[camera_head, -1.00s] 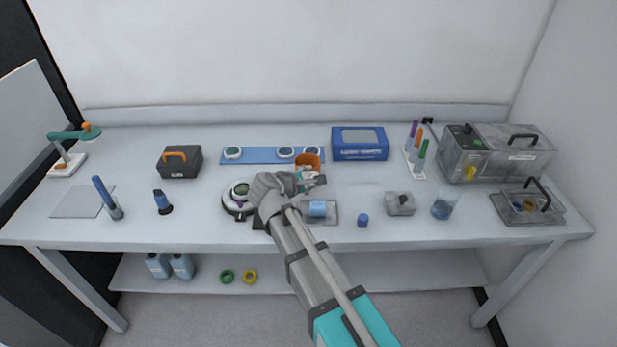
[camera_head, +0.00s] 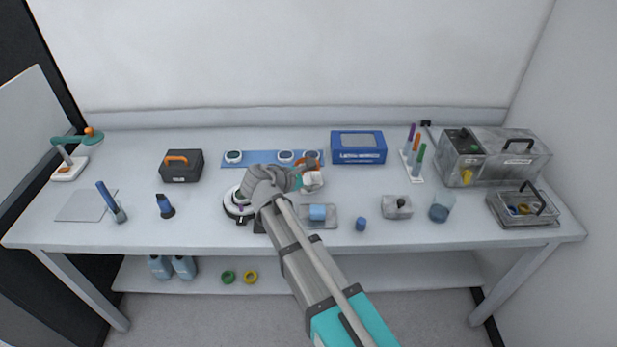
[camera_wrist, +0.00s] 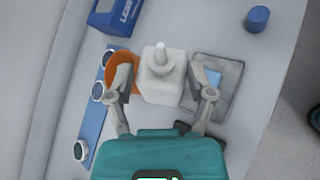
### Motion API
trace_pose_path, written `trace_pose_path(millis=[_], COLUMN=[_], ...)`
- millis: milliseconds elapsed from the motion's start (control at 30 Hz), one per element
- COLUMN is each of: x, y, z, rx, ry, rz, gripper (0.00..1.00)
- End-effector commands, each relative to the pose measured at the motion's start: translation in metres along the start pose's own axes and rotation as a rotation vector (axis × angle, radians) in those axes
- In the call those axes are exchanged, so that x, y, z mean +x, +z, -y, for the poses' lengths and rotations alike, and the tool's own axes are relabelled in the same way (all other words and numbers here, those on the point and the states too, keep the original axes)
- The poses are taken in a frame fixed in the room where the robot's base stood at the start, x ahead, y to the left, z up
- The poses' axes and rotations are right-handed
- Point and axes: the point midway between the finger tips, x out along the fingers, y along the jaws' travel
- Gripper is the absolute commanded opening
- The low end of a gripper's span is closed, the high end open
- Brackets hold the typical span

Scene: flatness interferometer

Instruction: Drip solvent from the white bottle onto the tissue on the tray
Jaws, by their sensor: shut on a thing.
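The white bottle (camera_wrist: 162,82) with a narrow nozzle sits between the two fingers of my gripper (camera_wrist: 166,82) in the wrist view. My gripper is shut on its sides. In the head view the bottle (camera_head: 313,182) shows partly behind my gripper (camera_head: 309,172), just behind the tray. The grey tray (camera_head: 331,222) lies on the bench and holds the light blue tissue (camera_head: 318,212). In the wrist view the tray (camera_wrist: 232,72) is right of the bottle, and a finger partly covers the tissue (camera_wrist: 213,77). I cannot tell how far the bottle is above the bench.
An orange round holder (camera_wrist: 118,68) is close left of the bottle. A small blue cylinder (camera_head: 361,224) stands right of the tray. A round device (camera_head: 236,207) is left of my wrist. A blue box (camera_head: 358,147) and blue strip (camera_head: 258,157) lie behind.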

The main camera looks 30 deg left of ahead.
Motion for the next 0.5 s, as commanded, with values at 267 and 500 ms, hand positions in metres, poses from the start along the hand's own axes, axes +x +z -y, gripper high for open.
trace_pose_path(millis=[267,500], x=[-0.009,-0.014], y=[0.017,0.028], z=[-0.007,-0.009], rx=[-0.222,-0.375], ry=[-0.091,-0.155], rz=[0.078,0.132], gripper=[0.12,0.12])
